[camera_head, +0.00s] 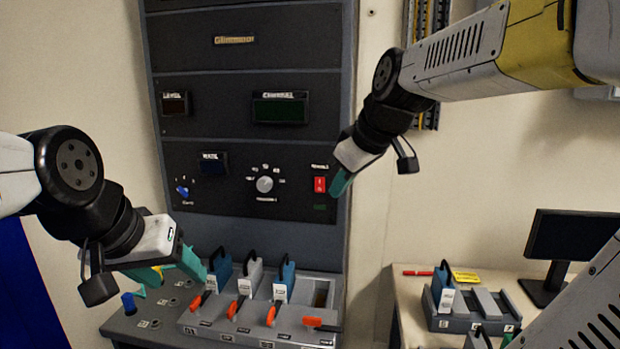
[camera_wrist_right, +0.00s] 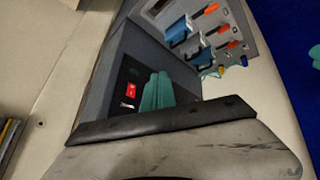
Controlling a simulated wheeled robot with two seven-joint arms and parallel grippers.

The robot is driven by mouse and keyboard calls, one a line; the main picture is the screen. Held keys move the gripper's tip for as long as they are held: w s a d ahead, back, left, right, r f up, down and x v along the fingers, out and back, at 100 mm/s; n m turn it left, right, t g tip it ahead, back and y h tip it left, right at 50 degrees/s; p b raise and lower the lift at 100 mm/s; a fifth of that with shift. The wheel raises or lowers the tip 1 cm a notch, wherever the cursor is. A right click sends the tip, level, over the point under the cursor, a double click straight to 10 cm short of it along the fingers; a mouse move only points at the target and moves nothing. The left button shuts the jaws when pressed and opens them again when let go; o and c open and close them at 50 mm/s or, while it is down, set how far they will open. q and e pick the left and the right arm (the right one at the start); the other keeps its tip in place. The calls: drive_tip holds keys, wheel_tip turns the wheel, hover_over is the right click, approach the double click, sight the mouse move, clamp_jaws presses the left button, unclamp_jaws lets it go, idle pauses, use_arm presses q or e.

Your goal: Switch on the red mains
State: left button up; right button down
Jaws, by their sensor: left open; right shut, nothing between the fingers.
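The red mains switch (camera_head: 320,184) is a small red rocker on the dark lower panel of the rack, right of the round grey knob (camera_head: 265,184). It also shows in the right wrist view (camera_wrist_right: 131,90), just left of the teal fingers. My right gripper (camera_head: 338,186) is shut and empty, its fingertips close to the right side of the switch. I cannot tell whether they touch it. My left gripper (camera_head: 180,270) is open and empty above the left of the bench, left of the blue and white modules. The switch's position is too small to read.
A grey tray (camera_head: 190,329) with orange levers and upright modules (camera_head: 284,280) stands below the panel. A second module tray (camera_head: 462,322) and a monitor (camera_head: 575,238) are on the right table. A blue knob (camera_head: 183,193) sits at the panel's left.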

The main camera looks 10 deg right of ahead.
sight(321, 179)
drive_tip(key=w+d+r+n, duration=0.1)
drive_tip(key=w+r+n, duration=0.2)
drive_tip(key=w, duration=0.5)
drive_tip(key=shift+w+n, duration=0.4)
drive_tip(key=shift+n, duration=0.5)
drive_tip(key=x, duration=0.3)
drive_tip(key=w+x, duration=0.1)
drive_tip(key=x, duration=0.3)
drive_tip(key=w+r+x, duration=0.1)
drive_tip(key=x, duration=0.3)
drive_tip(key=shift+s+d, duration=0.1)
drive_tip(key=shift+d, duration=0.25)
drive_tip(key=shift+w+d+r, duration=0.2)
drive_tip(key=shift+w+d, duration=0.1)
drive_tip(key=shift+w, duration=0.45)
